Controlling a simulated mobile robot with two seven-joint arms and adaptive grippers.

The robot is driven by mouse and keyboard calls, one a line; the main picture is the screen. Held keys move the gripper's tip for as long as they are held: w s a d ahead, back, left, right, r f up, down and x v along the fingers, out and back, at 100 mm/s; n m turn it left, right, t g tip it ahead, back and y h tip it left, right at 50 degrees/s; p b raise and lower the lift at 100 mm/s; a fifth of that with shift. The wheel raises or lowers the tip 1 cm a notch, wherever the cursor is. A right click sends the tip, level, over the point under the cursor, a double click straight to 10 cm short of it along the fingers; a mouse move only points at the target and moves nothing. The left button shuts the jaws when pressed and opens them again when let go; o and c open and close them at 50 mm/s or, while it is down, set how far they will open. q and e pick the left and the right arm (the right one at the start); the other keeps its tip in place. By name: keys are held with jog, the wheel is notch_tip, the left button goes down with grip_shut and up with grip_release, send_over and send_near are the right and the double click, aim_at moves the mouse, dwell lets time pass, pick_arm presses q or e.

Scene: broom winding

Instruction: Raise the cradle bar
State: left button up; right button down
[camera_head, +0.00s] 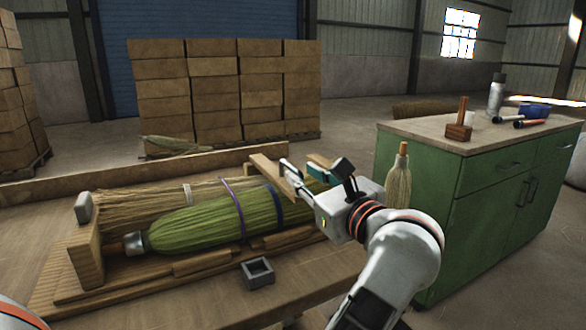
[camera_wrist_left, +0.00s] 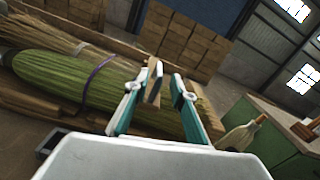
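My left gripper (camera_head: 308,176) has white and teal fingers and is over the right end of the wooden cradle. In the left wrist view its fingers (camera_wrist_left: 158,92) stand apart. A wooden piece (camera_wrist_left: 153,92), possibly part of the cradle bar, shows between them, nearer the left finger; a gap shows to the right finger. In the head view a slanting wooden bar (camera_head: 268,172) lies just left of the fingers. I cannot tell whether they touch it. A green broom bundle (camera_head: 195,226) lies in the cradle with a purple band around it. My right gripper is out of view.
A small grey open box (camera_head: 257,273) sits in front of the cradle. A green cabinet (camera_head: 480,205) stands at right, with a wooden block (camera_head: 459,130) and bottle on top. A small broom (camera_head: 398,182) is beside it. Stacked cartons (camera_head: 225,90) stand behind.

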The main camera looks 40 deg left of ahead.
aim_at(283, 161)
pick_arm(q)
jog(key=x, duration=0.5)
jog(key=shift+a+f+b, duration=0.2)
jog(key=shift+b, duration=0.15)
jog(key=shift+x, duration=0.85)
jog(key=shift+r, duration=0.15)
jog(key=shift+c, duration=0.4)
grip_shut()
